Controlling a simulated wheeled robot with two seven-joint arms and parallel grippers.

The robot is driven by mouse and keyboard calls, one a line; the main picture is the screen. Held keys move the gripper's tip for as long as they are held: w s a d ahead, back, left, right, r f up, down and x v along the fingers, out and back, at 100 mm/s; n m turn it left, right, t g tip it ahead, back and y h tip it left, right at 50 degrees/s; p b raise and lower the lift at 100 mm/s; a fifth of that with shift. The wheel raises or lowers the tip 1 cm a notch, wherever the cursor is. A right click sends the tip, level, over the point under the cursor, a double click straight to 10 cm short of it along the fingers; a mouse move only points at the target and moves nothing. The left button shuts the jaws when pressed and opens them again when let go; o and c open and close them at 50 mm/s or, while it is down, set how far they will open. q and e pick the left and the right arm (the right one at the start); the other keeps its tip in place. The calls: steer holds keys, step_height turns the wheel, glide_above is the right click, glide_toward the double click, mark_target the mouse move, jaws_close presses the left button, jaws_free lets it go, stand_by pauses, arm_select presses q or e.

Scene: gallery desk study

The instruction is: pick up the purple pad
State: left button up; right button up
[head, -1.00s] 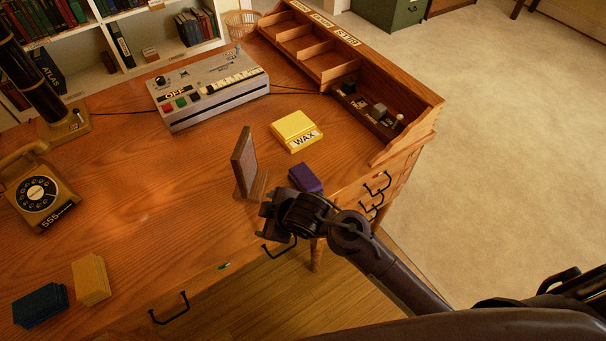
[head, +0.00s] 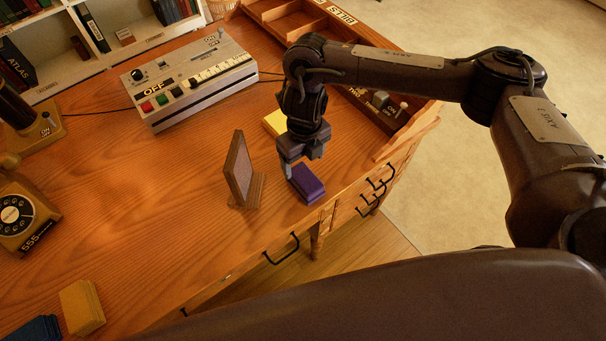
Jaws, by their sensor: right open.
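The purple pad (head: 308,184) lies on the desk near its front right edge, just right of the small framed stand. My right gripper (head: 303,168) is open and points down directly above the pad, close to it. One finger shows at the pad's left side; the other is hard to make out. I cannot tell whether the fingers touch the pad. My left gripper is not in view.
The upright wooden frame (head: 239,170) stands close on the left of the gripper. The yellow wax box (head: 273,122) is partly hidden behind the gripper. A grey machine (head: 190,80), a phone (head: 22,213) and yellow (head: 82,307) and blue (head: 33,328) pads stand further left.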

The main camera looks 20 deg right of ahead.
mark_target(305, 177)
steer(key=shift+d+f, duration=0.2)
steer(key=shift+f, duration=0.7)
steer(key=shift+s+f+p, duration=0.3)
steer(key=shift+f+p, duration=0.05)
steer(key=shift+f, duration=0.35)
step_height(305, 177, down, 4)
steer(key=shift+s+a+r+p, duration=0.1)
steer(key=shift+s+r+p, duration=0.1)
steer(key=shift+p, duration=0.3)
steer(key=shift+w+f, duration=0.1)
steer(key=shift+f, duration=0.25)
steer(key=shift+c, duration=0.4)
steer(key=c, duration=0.9)
steer(key=shift+r, duration=0.1)
